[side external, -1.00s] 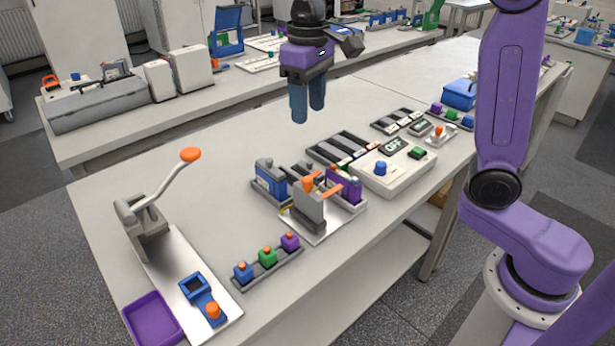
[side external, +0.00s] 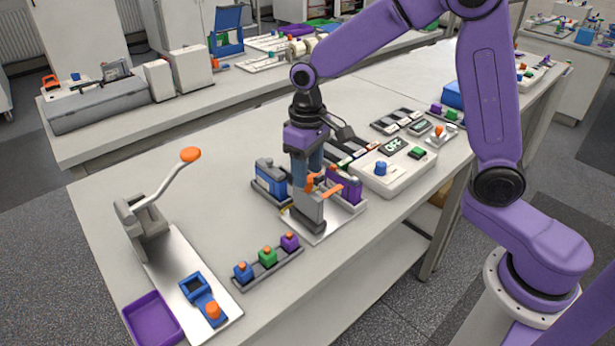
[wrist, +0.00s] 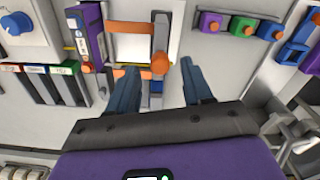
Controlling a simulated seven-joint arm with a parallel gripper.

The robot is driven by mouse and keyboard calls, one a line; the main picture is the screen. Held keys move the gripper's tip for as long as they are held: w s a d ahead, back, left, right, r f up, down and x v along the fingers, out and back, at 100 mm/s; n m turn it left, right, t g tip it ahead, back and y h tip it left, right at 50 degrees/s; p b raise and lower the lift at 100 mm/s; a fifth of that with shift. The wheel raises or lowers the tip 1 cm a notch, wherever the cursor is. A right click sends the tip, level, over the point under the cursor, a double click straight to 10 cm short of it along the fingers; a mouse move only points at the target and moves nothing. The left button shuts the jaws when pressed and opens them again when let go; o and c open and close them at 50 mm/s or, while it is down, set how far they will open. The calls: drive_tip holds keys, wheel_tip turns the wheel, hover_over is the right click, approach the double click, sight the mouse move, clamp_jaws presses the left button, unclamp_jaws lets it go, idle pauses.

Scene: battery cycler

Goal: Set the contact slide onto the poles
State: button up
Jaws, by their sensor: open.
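The contact slide is a grey upright block (side external: 309,210) with an orange knob and orange contact bars (side external: 329,192) reaching right toward a purple cell (side external: 346,184). In the wrist view its orange knob (wrist: 160,63) sits between my fingertips, and two orange bars (wrist: 130,27) run left toward the purple cell (wrist: 90,35). My gripper (side external: 306,176) is open, pointing down over the slide, one finger on each side of the knob. The far finger and the poles are partly hidden in the side view, so contact between the bars and poles cannot be told.
A blue cell (side external: 270,182) stands left of the slide. A lever press (side external: 150,225) and purple tray (side external: 152,318) are at left.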

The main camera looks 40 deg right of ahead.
drive_tip(key=shift+f, duration=1.35)
drive_tip(key=shift+c, duration=0.3)
clamp_jaws()
drive_tip(key=shift+d, duration=2.8)
drive_tip(key=shift+o, duration=0.3)
unclamp_jaws()
wheel_tip(320, 180, up, 18)
drive_tip(key=shift+f, duration=0.2)
